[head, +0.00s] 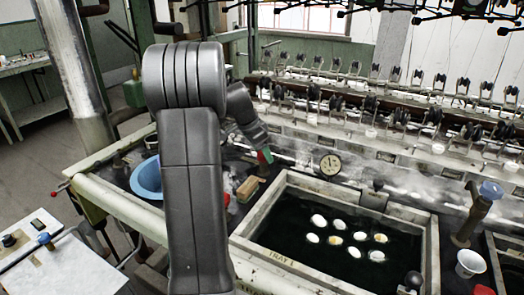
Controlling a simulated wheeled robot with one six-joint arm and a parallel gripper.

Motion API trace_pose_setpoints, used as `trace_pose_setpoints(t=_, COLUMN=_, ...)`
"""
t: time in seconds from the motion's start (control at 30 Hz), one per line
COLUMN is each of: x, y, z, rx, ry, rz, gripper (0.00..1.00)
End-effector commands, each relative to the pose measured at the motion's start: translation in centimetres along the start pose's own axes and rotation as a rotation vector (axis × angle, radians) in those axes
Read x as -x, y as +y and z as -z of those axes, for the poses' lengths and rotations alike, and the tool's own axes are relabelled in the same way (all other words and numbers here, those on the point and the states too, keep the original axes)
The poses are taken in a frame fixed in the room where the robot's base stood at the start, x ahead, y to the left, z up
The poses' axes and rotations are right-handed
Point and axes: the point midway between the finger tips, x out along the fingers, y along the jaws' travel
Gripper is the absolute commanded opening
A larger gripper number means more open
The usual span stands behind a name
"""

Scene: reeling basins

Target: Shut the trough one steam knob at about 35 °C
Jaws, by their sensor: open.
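The trough one basin (259,268) is a pale-rimmed tank of dark water marked "TRAY 1", with several white and yellowish cocoons (335,240) floating in it. A round white dial gauge (330,165) stands behind its back rim; its reading is too small to make out. My gripper (262,152) is at the far end of my arm, left of the gauge and above the back-left corner of the basin. It is small here, and its fingers are hard to make out. A small red and green part (265,157) shows at its tip. I cannot tell which piece is the steam knob.
A blue bowl (146,178) sits on the left counter, and a tan block (248,189) lies left of the basin. A dark ball-topped handle (413,280) and a white cup (470,263) are at right. Reeling spools line the back. Steam drifts over the bench.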

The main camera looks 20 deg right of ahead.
Motion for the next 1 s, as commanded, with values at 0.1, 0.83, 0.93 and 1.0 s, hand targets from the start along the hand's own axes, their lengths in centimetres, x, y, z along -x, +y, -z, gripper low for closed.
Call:
trace_pose_setpoints(t=0.1, x=0.5, y=0.0, z=0.0, rx=0.0, ry=0.001, rz=0.001, gripper=0.62)
trace_pose_setpoints(t=0.83, x=13.3, y=0.0, z=0.0, rx=0.0, ry=0.0, rz=0.001, gripper=0.62)
trace_pose_setpoints(t=0.93, x=13.7, y=0.0, z=0.0, rx=0.0, ry=0.0, rz=0.0, gripper=0.62)
trace_pose_setpoints(t=1.0, x=13.8, y=0.0, z=0.0, rx=0.0, ry=0.0, rz=0.0, gripper=0.62)
